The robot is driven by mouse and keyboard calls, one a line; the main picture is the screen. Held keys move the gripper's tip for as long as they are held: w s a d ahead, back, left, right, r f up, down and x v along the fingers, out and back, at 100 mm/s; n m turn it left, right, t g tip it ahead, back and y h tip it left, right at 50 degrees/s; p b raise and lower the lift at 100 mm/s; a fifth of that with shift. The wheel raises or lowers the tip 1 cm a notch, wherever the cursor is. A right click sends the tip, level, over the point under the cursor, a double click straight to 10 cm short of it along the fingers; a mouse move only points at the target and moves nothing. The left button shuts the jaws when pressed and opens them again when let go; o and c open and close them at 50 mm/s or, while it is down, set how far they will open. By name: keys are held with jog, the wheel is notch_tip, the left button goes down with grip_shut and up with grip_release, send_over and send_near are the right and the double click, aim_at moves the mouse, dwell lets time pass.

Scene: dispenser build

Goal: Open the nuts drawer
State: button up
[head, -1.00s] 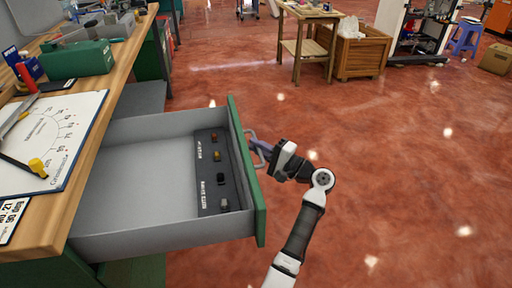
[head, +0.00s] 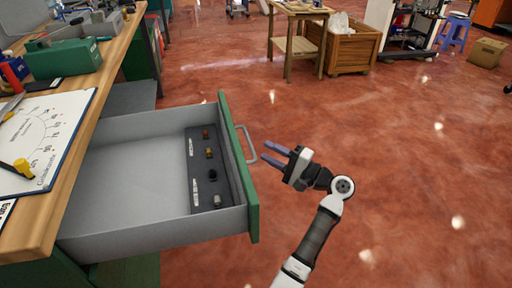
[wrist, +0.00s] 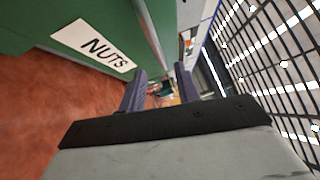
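The nuts drawer (head: 254,209) has a green front and grey walls, and it is pulled far out of the wooden-topped bench in the head view. Its grey bar handle (head: 248,143) faces right. In the wrist view a white label reading NUTS (wrist: 95,45) is on the green front. My gripper (head: 268,153) is just right of the handle, apart from it. Its two purple fingers are spread with nothing between them, and they also show in the wrist view (wrist: 160,92).
Inside the drawer, a dark strip (head: 206,170) holds several small parts. The bench top (head: 50,205) carries a printed dial sheet (head: 60,120) and a green box (head: 65,60). A wooden table (head: 298,45) and crate (head: 350,50) stand far back. The red floor to the right is clear.

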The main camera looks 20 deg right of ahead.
jog(key=r+v, duration=0.1)
jog(key=v, duration=0.5)
jog(key=shift+d+f+b, duration=0.15)
jog(key=shift+f+b, duration=0.15)
jog(key=shift+f, duration=0.15)
jog(key=shift+s, duration=0.15)
